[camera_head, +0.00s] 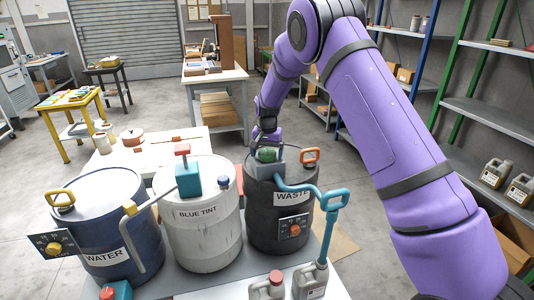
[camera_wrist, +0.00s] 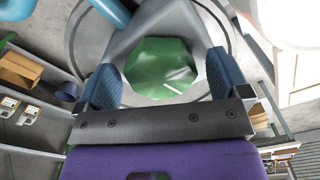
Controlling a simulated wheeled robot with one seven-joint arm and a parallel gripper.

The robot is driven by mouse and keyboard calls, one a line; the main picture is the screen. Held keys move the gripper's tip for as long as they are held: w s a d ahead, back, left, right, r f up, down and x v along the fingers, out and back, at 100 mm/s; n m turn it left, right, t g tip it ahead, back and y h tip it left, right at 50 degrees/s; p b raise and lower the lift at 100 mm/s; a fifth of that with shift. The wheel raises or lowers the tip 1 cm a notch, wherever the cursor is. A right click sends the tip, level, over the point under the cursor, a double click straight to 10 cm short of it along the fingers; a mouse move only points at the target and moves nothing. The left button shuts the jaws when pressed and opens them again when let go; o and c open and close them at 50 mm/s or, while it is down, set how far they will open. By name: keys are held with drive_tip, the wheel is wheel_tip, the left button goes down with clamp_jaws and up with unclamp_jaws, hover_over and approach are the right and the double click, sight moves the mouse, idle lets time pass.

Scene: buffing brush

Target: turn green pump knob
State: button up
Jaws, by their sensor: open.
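The green pump knob (camera_head: 267,154) sits on top of the grey pump on the black WASTE drum (camera_head: 270,222). In the wrist view the knob (camera_wrist: 160,68) is a faceted green piece in the middle. My gripper (camera_wrist: 161,80) is open, with one blue-padded finger at each side of the knob. Gaps seem to show between the pads and the knob; I cannot tell whether either touches. In the head view my gripper (camera_head: 266,138) is just above and behind the knob, partly hidden by its own wrist.
A teal pump handle and pipe (camera_head: 330,203) extend right from the WASTE drum. The white BLUE TINT drum (camera_head: 200,225) and blue WATER drum (camera_head: 105,225) stand left. Jugs (camera_head: 310,281) stand in front.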

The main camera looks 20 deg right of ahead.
sight(267, 153)
drive_tip(key=shift+r, duration=0.15)
wheel_tip(267, 153, up, 11)
drive_tip(key=shift+f, duration=0.2)
idle(0.3)
drive_tip(key=s+d+r+n+t, duration=0.1)
drive_tip(key=s+d+r, duration=0.2)
drive_tip(key=s+r, duration=0.75)
drive_tip(key=s+d+r+n+t, duration=0.2)
drive_tip(key=s+r, duration=0.8)
drive_tip(key=s, duration=0.2)
drive_tip(key=s+d+f+n+t, duration=0.1)
drive_tip(key=s+d+n+t, duration=0.1)
drive_tip(key=s, duration=2.3)
drive_tip(key=shift+s+f+n, duration=0.2)
drive_tip(key=shift+s+n, duration=0.2)
